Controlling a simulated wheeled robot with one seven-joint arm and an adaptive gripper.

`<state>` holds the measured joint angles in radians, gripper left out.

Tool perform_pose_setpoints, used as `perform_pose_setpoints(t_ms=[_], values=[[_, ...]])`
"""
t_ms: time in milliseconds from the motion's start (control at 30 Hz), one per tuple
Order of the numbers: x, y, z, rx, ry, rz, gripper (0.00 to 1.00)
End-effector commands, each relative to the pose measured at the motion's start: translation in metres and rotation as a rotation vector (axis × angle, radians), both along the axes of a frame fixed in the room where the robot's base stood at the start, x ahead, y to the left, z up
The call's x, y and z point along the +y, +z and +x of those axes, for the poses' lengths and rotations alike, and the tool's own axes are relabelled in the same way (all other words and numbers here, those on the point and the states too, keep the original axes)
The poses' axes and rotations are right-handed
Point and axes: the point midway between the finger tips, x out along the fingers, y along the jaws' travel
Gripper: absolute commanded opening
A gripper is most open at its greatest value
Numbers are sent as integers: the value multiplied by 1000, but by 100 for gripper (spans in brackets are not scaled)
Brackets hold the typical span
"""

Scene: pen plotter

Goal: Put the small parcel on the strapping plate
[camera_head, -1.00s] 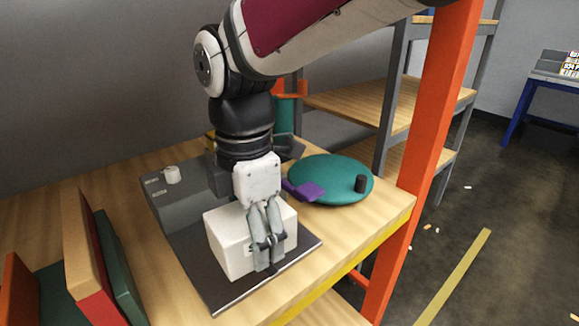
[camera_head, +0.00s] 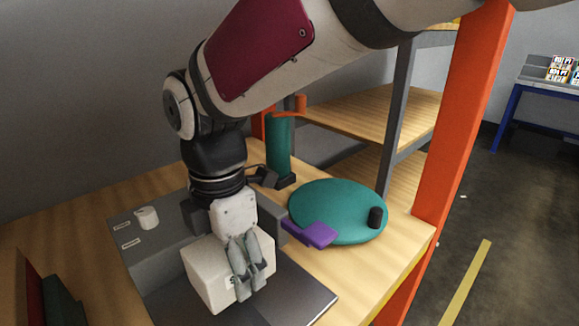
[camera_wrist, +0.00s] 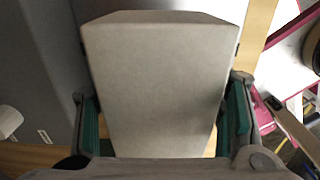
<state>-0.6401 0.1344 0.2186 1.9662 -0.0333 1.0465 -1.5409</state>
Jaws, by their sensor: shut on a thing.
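The small parcel is a pale, plain box (camera_head: 212,274), held in my gripper (camera_head: 246,288), whose grey fingers are closed on it. In the wrist view the parcel (camera_wrist: 162,75) fills the middle between two green-padded fingers. The strapping plate appears to be the dark flat plate (camera_head: 305,292) in front of the grey block (camera_head: 158,250). The parcel is over the plate's left part, close to the block. I cannot tell whether its underside touches the plate; that side is hidden.
A round teal disc (camera_head: 335,200) with a black cylinder (camera_head: 375,217) and a purple piece (camera_head: 310,234) lies to the right. A teal post (camera_head: 279,150) stands behind. A white knob (camera_head: 147,217) sits on the block. An orange upright (camera_head: 455,130) borders the table's right.

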Motion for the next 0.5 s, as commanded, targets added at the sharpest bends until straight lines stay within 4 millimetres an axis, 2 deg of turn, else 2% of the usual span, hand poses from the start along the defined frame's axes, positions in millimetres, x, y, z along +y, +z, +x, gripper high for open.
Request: perform_pose_setpoints(t_ms=[167,400,500], values=[[0,-17,0,-1,0,1,23],[0,-53,0,1,0,-1,23],[0,-58,0,-1,0,1,23]])
